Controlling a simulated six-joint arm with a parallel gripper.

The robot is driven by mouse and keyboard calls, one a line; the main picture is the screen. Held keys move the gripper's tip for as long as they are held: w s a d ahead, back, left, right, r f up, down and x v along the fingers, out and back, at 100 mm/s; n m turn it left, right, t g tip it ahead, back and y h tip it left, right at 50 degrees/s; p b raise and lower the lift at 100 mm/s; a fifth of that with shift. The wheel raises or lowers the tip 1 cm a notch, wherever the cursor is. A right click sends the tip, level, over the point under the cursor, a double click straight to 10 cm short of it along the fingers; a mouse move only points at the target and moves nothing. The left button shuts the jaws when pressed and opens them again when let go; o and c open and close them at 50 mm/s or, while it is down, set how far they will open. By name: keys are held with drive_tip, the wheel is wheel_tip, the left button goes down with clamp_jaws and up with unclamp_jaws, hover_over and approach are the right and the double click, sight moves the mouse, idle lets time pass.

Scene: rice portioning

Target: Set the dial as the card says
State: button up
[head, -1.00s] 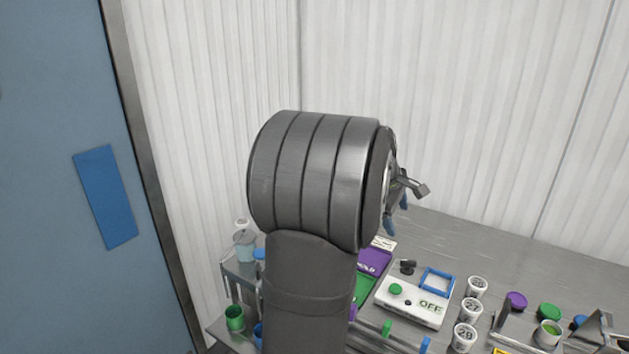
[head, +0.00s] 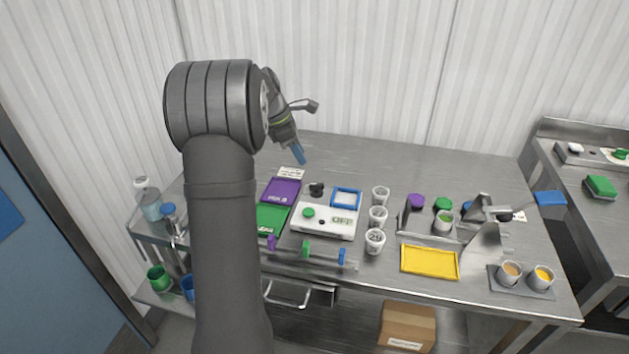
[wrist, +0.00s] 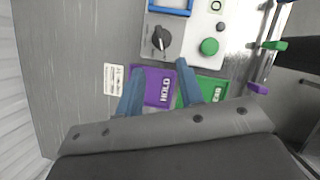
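My gripper (head: 299,158) hangs above the table near the card. In the wrist view its two blue fingers (wrist: 159,67) are apart with nothing between them.
The purple HOLD pad (head: 281,190) and green pad (head: 271,219) lie left of the device. The table behind is bare.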

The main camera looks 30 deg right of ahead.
sight(317, 184)
drive_tip(key=x, duration=1.1)
drive_tip(key=shift+d+f, duration=0.1)
drive_tip(key=shift+f, duration=0.25)
drive_tip(key=shift+c, duration=0.4)
clamp_jaws()
